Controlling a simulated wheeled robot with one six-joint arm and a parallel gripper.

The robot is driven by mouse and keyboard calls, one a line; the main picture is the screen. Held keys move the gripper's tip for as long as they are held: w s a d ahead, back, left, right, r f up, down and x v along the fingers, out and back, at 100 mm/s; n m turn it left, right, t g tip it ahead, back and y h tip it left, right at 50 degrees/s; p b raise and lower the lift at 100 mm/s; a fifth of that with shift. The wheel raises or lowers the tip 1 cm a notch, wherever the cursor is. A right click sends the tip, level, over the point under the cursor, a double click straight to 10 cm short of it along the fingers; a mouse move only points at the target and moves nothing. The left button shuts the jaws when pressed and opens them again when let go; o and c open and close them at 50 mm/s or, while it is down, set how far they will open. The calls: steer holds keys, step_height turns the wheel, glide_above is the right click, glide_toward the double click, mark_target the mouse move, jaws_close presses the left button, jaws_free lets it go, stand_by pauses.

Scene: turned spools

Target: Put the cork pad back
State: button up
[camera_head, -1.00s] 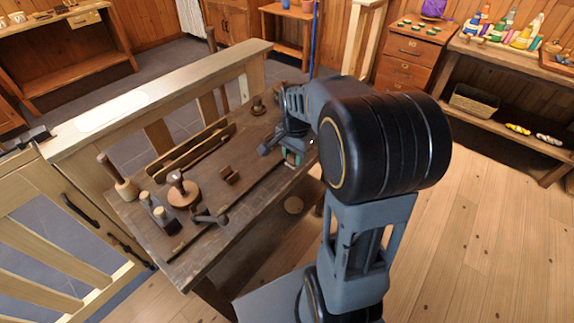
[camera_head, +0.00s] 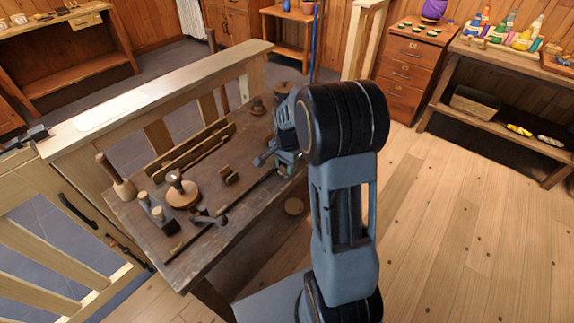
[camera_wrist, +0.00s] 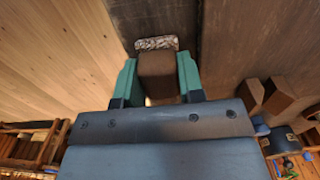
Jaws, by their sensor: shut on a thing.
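My gripper (camera_wrist: 158,62) is in the wrist view, its two teal fingers closed on the sides of a plain brown block (camera_wrist: 158,78), which I take to be the cork pad. A speckled grey-white strip (camera_wrist: 156,43) shows just past the block's far end; I cannot tell whether it belongs to the block. In the head view my gripper (camera_head: 287,163) is over the right edge of the dark wooden bench (camera_head: 215,225). There the held block is mostly hidden by my arm and fingers. Whether it touches the bench is unclear.
On the bench are a small notched brown block (camera_head: 230,175), a round knobbed wooden tool (camera_head: 182,190), a mallet (camera_head: 116,180), a long wooden trough (camera_head: 190,150) and dark hand tools. A pale railing (camera_head: 160,95) runs behind. The plank floor (camera_head: 460,230) at right is clear.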

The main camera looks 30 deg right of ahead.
steer(key=shift+f, duration=0.1)
steer(key=o, duration=0.7)
step_height(320, 180, up, 11)
steer(key=p, duration=0.2)
steer(key=s+a+n+t, duration=0.1)
steer(key=s+a+n, duration=0.2)
steer(key=s+n, duration=0.1)
steer(key=s+a+r+n+t, duration=0.1)
steer(key=s+a+n, duration=0.2)
steer(key=s, duration=0.3)
steer(key=s+a+n+t, duration=0.1)
steer(key=s+a+n, duration=0.2)
steer(key=s+n, duration=0.2)
steer(key=shift+s+a+r+n, duration=0.1)
steer(key=shift+s+r+n, duration=0.3)
steer(key=shift+n, duration=0.1)
